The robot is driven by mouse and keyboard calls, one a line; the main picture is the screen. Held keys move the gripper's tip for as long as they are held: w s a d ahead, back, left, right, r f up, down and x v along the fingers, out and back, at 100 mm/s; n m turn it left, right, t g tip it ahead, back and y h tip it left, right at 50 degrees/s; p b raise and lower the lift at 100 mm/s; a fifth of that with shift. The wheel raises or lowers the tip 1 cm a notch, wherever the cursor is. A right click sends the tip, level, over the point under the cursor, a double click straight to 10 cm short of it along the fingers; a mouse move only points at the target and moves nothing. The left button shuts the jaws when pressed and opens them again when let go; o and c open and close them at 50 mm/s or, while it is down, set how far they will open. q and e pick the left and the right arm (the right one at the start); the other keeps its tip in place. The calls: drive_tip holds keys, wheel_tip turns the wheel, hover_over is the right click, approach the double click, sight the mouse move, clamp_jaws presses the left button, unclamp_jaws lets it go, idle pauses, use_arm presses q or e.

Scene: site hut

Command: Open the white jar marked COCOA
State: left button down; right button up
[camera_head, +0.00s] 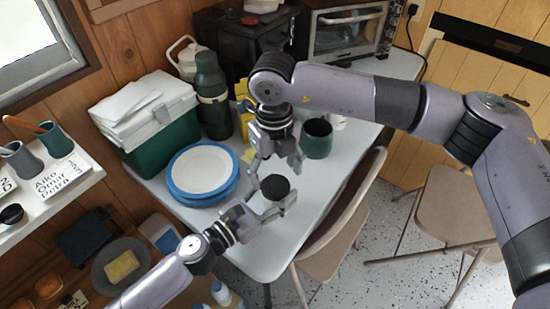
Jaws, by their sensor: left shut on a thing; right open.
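A round dark lid (275,187) shows near the front edge of the table, seen from above. The body under it is almost wholly hidden, and I can read no COCOA marking. My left gripper (272,197), coming from the lower left, is shut on this dark-lidded jar, with its fingers around the sides. My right gripper (274,167) points down from above, just behind the lid. It is open, with its fingers apart; whether it touches the lid I cannot tell.
The grey table (315,187) also bears blue-rimmed plates (203,170), a green flask (212,95), a green-and-white cool box (158,120), a dark green mug (317,138) and a toaster oven (346,30). A folding chair (345,225) stands close against the table's front edge.

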sight(276, 185)
drive_tip(key=shift+f, duration=1.95)
drive_tip(key=shift+c, duration=0.4)
drive_tip(key=c, duration=1.1)
drive_tip(key=n, duration=0.5)
drive_tip(key=shift+d, duration=0.1)
drive_tip(key=shift+c, duration=0.2)
drive_tip(key=n, duration=0.5)
drive_tip(key=shift+w, duration=0.1)
drive_tip(key=o, duration=1.3)
